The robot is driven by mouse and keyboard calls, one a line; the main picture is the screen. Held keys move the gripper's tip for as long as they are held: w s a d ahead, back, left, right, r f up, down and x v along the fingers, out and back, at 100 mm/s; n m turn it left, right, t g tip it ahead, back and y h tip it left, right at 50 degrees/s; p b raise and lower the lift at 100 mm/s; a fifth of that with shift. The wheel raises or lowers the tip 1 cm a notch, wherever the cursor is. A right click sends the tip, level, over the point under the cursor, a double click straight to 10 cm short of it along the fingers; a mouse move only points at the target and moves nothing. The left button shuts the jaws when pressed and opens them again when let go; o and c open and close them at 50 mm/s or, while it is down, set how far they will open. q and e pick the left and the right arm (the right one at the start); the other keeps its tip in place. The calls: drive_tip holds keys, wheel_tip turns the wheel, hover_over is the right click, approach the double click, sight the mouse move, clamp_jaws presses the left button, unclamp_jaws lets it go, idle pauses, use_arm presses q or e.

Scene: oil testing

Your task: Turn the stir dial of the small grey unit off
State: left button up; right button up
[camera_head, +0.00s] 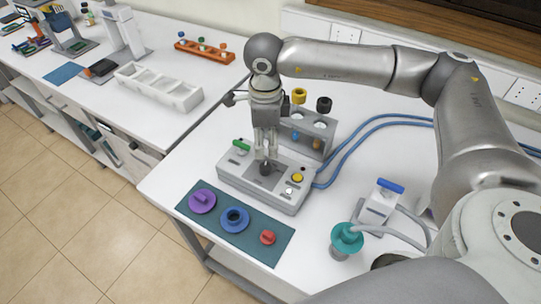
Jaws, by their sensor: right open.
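The small grey unit (252,192) sits on the white bench in the middle of the head view. No label is readable, so I cannot tell for sure which is the stir dial. My right gripper (266,157) points straight down, open, with its fingertips at or just above the dark knob. I cannot tell if they touch it. My left gripper is not in view.
A grey rack (318,146) with yellow-capped and black-capped items stands close behind the unit. A dark green mat (262,250) with purple, blue and red pieces lies in front. Blue hoses (350,146) run right. A teal-topped item (346,238) stands at the right.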

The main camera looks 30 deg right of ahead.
drive_tip(key=p, duration=0.2)
hover_over(265, 166)
drive_tip(key=f, duration=0.4)
drive_tip(key=shift+s+a, duration=0.35)
drive_tip(key=f, duration=0.2)
drive_tip(key=f+p, duration=0.1)
drive_tip(key=f, duration=0.1)
drive_tip(key=shift+w+d+f, duration=0.1)
drive_tip(key=shift+w+d, duration=0.2)
drive_tip(key=shift+d, duration=0.05)
drive_tip(key=shift+f, duration=0.3)
drive_tip(key=shift+a+f, duration=0.1)
drive_tip(key=shift+f, duration=0.1)
drive_tip(key=c, duration=1.1)
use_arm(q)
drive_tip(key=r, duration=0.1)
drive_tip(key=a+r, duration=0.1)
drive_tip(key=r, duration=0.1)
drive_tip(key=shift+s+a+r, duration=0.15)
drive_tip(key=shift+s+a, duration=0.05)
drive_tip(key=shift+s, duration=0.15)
use_arm(e)
drive_tip(key=shift+o, duration=0.2)
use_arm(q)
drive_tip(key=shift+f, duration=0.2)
